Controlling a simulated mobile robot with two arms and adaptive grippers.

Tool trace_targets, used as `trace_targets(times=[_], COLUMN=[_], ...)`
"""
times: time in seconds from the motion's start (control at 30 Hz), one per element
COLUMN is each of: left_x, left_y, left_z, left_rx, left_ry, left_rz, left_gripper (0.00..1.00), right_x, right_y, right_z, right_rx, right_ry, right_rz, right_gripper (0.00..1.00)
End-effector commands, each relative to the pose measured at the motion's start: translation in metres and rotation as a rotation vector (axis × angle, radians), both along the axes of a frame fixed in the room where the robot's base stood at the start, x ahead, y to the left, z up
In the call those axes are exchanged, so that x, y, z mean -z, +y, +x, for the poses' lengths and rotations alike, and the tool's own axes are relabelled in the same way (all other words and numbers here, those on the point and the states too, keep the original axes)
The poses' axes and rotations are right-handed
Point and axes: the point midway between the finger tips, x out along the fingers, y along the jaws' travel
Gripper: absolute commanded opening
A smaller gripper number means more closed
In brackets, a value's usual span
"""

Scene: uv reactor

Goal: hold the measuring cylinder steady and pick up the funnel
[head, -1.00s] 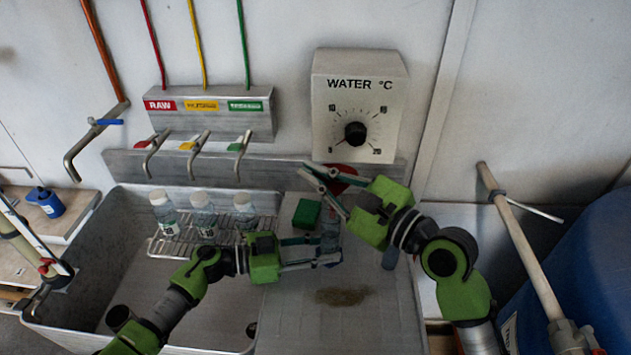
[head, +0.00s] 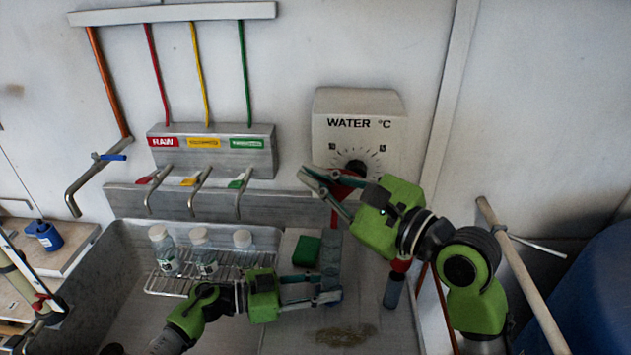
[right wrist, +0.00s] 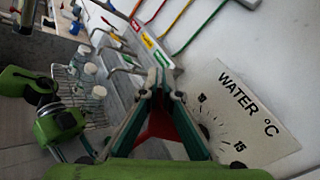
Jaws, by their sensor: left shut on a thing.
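The clear grey measuring cylinder (head: 332,253) stands upright on the ledge right of the sink. My left gripper (head: 325,283) is shut on its lower part from the left. The red funnel (head: 333,215) is in my right gripper (head: 322,181) above the cylinder, its stem pointing down. I cannot tell whether the stem's tip is still inside the cylinder's mouth. In the right wrist view, the red funnel (right wrist: 160,125) shows between the converging fingers of my right gripper (right wrist: 160,82).
Several capped bottles (head: 199,252) stand on a wire rack in the sink (head: 120,282). A green block (head: 306,251) is left of the cylinder. A grey tube (head: 393,291) is on the right. The water dial box (head: 325,145) and taps (head: 198,190) are behind.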

Motion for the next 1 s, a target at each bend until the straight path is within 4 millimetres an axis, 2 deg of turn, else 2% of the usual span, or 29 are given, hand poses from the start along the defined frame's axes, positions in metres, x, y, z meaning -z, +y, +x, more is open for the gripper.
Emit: trace_targets(times=[0.27,0.3,0.37,0.4,0.77,0.87,1.0], left_x=[0.000,0.000,0.000,0.000,0.000,0.000,-0.002], left_y=[0.000,0.000,0.000,0.000,0.003,0.013,0.039], left_z=[0.000,0.000,0.000,0.000,-0.001,-0.004,-0.011], left_rx=[-0.001,-0.001,-0.001,-0.001,-0.001,-0.001,-0.002], left_ry=[0.000,0.000,0.000,0.000,0.000,0.001,0.001], left_rz=[0.001,0.001,0.001,0.001,0.001,0.003,0.005], left_gripper=[0.15,0.30,0.46,0.47,0.47,0.47,0.47], right_x=[-0.001,-0.001,-0.001,-0.001,0.000,0.000,0.000], right_y=[0.000,0.000,0.000,0.000,0.000,0.000,0.000], right_z=[0.000,0.000,0.000,0.000,0.000,0.000,0.000], right_rx=[0.000,0.000,0.000,0.000,0.000,0.000,0.000], right_ry=[0.000,0.000,0.000,0.000,0.000,0.000,0.000], right_rz=[0.000,0.000,0.000,0.000,0.000,0.000,0.000], right_gripper=[0.00,0.00,0.00,0.00,0.00,0.00,0.00])
